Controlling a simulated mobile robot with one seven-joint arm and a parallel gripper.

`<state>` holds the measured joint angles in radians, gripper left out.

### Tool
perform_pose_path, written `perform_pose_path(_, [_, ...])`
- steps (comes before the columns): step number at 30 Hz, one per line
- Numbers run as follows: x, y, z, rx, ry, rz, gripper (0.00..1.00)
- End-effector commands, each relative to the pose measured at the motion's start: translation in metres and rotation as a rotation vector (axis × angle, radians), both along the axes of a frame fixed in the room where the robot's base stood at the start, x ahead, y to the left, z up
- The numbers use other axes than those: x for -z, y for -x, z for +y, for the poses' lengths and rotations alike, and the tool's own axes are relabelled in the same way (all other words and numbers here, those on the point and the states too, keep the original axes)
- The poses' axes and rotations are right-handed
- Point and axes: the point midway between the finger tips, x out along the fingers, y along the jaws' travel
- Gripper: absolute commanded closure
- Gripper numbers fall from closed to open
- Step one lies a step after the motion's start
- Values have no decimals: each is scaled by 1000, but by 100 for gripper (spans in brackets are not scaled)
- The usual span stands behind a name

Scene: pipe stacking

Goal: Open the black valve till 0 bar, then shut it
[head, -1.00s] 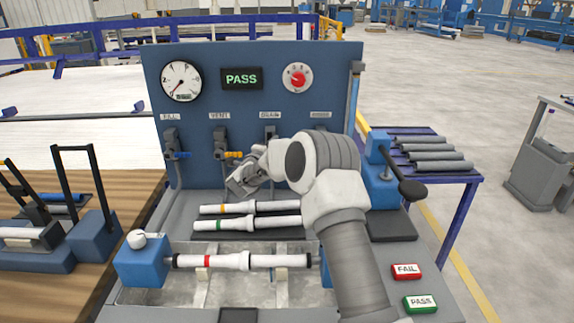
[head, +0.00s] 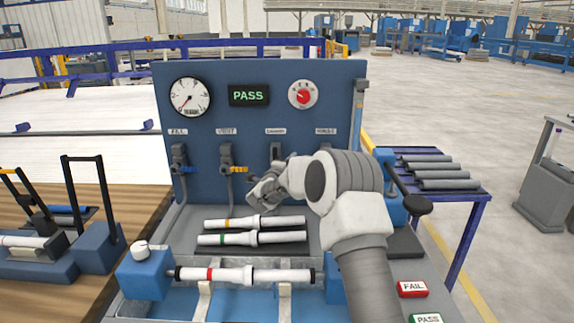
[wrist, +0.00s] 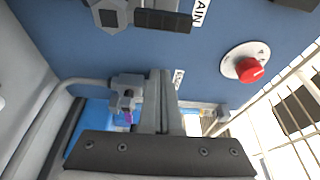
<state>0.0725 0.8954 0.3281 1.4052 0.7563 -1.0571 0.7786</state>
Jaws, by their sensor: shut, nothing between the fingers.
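The black valve lever (head: 276,152) is the third valve on the blue panel and appears to point up. In the wrist view the black lever (wrist: 163,20) is at the top edge, extending from its grey valve body towards the drain label. My gripper (head: 258,192) is in front of the panel, below that valve in the head view. In the wrist view my shut gripper (wrist: 160,78) is empty and apart from the black lever. The pressure gauge (head: 190,97) has its needle at the low end. The display (head: 249,95) reads PASS.
The blue-handled valve (head: 183,168) and yellow-handled valve (head: 238,169) stand to the left. Another valve (wrist: 128,92) is close beside my fingers. A red knob (head: 303,96) is above. White pipes (head: 255,222) lie below; a red-banded pipe (head: 213,275) spans the tank.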

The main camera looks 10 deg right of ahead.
Motion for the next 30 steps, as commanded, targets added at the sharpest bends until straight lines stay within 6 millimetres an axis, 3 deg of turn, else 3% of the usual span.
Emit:
perform_pose_path(9, [-3, 50, 33, -6, 0, -1, 100])
perform_pose_path(15, [-2, 70, 44, -4, -2, -1, 100])
perform_pose_path(30, [-5, 76, 48, -11, 2, 1, 100])
